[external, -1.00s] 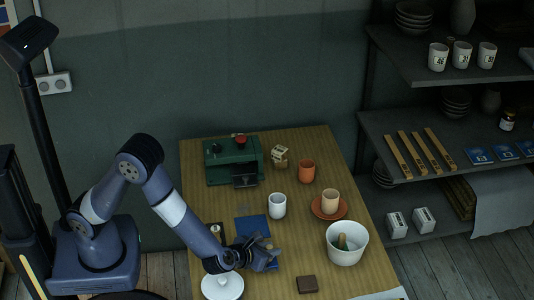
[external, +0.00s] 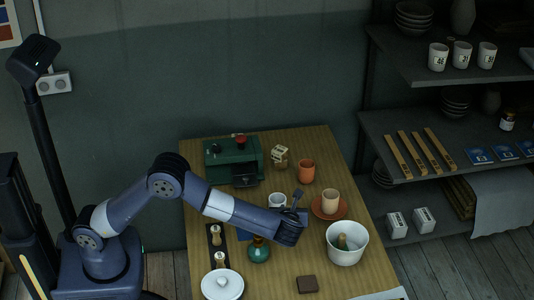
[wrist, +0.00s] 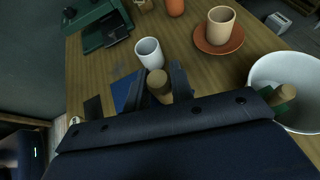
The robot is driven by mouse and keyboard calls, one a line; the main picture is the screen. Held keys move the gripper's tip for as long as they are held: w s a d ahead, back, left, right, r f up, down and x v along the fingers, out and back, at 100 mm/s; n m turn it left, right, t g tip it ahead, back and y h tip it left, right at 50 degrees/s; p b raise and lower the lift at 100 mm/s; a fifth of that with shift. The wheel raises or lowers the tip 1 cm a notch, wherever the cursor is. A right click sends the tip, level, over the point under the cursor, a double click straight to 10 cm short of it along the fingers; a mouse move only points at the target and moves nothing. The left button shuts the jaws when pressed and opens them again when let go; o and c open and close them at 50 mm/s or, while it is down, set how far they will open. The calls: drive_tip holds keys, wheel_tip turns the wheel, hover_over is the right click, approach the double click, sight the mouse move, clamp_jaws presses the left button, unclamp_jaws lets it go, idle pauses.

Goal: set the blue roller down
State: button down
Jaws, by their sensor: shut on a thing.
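My gripper (external: 292,206) is raised over the table, in front of the white cup (external: 277,200). In the wrist view its jaws (wrist: 160,86) are shut around a light wooden cylinder, the handle end of the roller (wrist: 157,82). The rest of the roller is hidden behind the gripper, so its blue part cannot be made out. A flat blue sheet (wrist: 124,90) lies on the table just beyond the jaws, beside the white cup (wrist: 149,50).
A dark tray (external: 209,229) with wooden-topped tools and a teal bottle-shaped thing (external: 259,250) stand to the left. A white bucket (external: 346,256) and a terracotta saucer (external: 343,209) are to the right. A green machine (external: 222,165) stands behind. Bare table lies around the brown block (external: 307,284).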

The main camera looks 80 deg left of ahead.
drive_tip(key=shift+a+f, duration=0.2)
drive_tip(key=shift+f, duration=0.05)
drive_tip(key=shift+n+g, duration=0.3)
wheel_tip(320, 180, down, 10)
drive_tip(key=shift+r, duration=0.15)
drive_tip(key=shift+s+f+b, duration=0.1)
drive_tip(key=shift+f+b, duration=0.35)
drive_tip(key=shift+f, duration=0.25)
drive_tip(key=c, duration=1.4)
unclamp_jaws()
drive_tip(key=shift+o, duration=0.8)
drive_tip(key=shift+r, duration=0.1)
